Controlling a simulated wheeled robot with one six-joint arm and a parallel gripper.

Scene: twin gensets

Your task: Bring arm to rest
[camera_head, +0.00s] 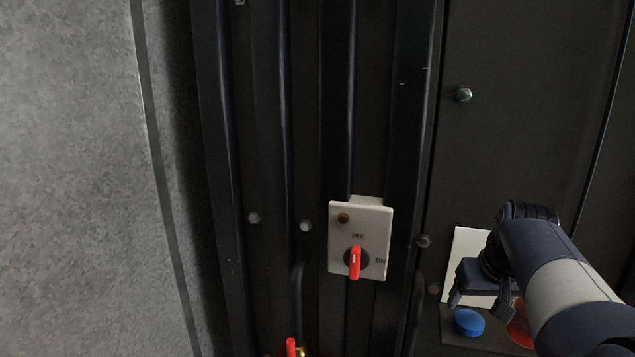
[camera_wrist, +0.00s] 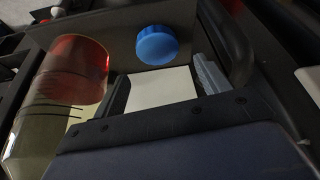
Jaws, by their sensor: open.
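My arm reaches in from the lower right of the head view. My gripper (camera_head: 481,303) hangs in front of a white plate (camera_head: 466,250) on the dark panel, close above a blue cap (camera_head: 468,322). In the wrist view its two fingers stand apart, with the white plate (camera_wrist: 162,88) showing between them and nothing held. The blue cap (camera_wrist: 156,45) lies just beyond the fingertips; I cannot tell whether they touch anything. Part of the plate is hidden behind my gripper.
A grey switch plate (camera_head: 340,240) carries a red rotary handle (camera_head: 355,262), upright in line with OFF. A red, clear-bottomed cylinder (camera_wrist: 75,70) is beside my gripper. Another red handle (camera_head: 291,347) shows at the bottom. A grey wall (camera_head: 80,180) is at left.

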